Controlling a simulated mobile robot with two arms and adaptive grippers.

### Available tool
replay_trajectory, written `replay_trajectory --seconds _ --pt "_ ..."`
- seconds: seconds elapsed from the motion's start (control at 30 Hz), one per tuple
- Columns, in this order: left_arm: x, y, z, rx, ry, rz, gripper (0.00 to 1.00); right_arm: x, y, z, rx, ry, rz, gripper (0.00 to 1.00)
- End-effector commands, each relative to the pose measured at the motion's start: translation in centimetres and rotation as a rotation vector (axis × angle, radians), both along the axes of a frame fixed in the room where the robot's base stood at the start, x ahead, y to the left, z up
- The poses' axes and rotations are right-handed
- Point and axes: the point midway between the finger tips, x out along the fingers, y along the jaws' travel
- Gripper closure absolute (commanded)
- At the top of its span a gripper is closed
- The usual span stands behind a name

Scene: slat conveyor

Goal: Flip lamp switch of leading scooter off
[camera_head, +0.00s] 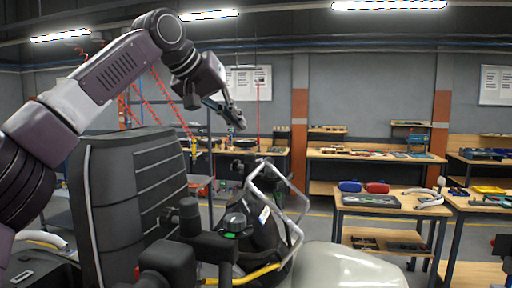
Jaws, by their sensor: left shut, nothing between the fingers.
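A scooter fills the lower left and middle, with a tall dark ribbed backrest (125,195), a dark control console (262,228), a light metal tube frame (290,190) and a pale smooth body panel (350,268). Small green marks show near the console, and a yellow bar (255,275) runs below it. I cannot make out the lamp switch. My left gripper (238,120) is shut and empty, above and slightly left of the console, clear of the scooter. My right gripper is not in view.
A wooden-topped bench (385,203) with red and blue items stands at the right, beyond the scooter. More workbenches line the back wall. Red coiled hoses (150,105) hang behind my left arm. The air around the left gripper looks free.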

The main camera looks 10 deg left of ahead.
Motion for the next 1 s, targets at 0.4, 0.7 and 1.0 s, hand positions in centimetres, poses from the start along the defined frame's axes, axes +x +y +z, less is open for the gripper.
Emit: replay_trajectory --seconds 0.4,0.7,1.0 --pt "4.5 -2.6 -5.4 0.004 -0.001 -0.002 1.0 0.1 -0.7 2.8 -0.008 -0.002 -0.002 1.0" --pt "4.5 -3.5 -7.4 0.0 -0.001 -0.001 1.0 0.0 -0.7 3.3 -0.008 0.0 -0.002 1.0" --pt "4.5 -3.6 -7.6 -0.001 -0.001 0.0 1.0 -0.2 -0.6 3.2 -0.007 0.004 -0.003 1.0"
